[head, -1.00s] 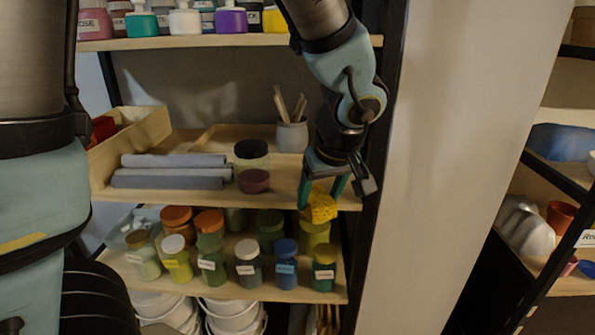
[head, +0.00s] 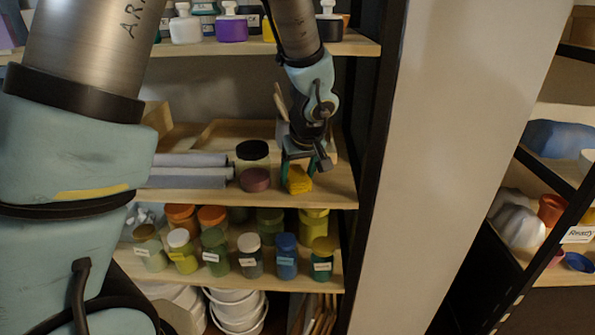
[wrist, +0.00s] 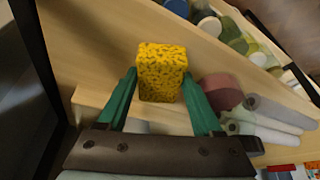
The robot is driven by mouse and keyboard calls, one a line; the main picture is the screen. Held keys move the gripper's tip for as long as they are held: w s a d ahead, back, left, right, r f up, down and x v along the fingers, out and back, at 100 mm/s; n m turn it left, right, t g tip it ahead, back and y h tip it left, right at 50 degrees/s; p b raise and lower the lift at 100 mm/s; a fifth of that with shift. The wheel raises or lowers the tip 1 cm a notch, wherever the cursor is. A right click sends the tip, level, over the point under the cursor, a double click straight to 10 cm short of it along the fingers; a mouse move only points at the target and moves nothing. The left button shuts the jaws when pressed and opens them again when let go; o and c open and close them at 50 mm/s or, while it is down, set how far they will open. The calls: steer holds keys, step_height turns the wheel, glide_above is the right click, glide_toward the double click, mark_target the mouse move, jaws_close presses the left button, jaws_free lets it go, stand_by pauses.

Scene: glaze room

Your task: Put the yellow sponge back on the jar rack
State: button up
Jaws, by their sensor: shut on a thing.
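The yellow sponge (head: 299,184) is a small speckled block between the green fingers of my gripper (head: 297,174). The wrist view shows the sponge (wrist: 161,72) held between the two fingertips of my gripper (wrist: 159,78), with wood behind it. My gripper points down over the right part of the wooden middle shelf (head: 335,186) of the rack. The sponge is at or just above this board, near its front edge; I cannot tell whether it touches.
A maroon jar (head: 255,180) and a black-lidded jar (head: 252,155) stand left of the sponge, beside grey rolls (head: 185,182). Several labelled jars (head: 286,257) fill the shelf below. A dark upright post (head: 375,130) bounds the right side. Bare board lies right of the sponge.

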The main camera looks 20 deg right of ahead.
steer(key=shift+f, duration=0.15)
steer(key=o, duration=1.3)
steer(key=shift+r, duration=0.2)
steer(key=b+v, duration=0.1)
steer(key=v, duration=1.1)
steer(key=a+f+g, duration=0.1)
steer(key=a+f, duration=0.2)
steer(key=a, duration=0.7)
steer(key=a+f+g, duration=0.1)
steer(key=a+f, duration=0.1)
steer(key=a, duration=0.8)
steer(key=a+f+g, duration=0.1)
steer(key=a+f, duration=0.2)
steer(key=a, duration=0.7)
steer(key=shift+w+f+m, duration=0.3)
steer(key=shift+w, duration=0.05)
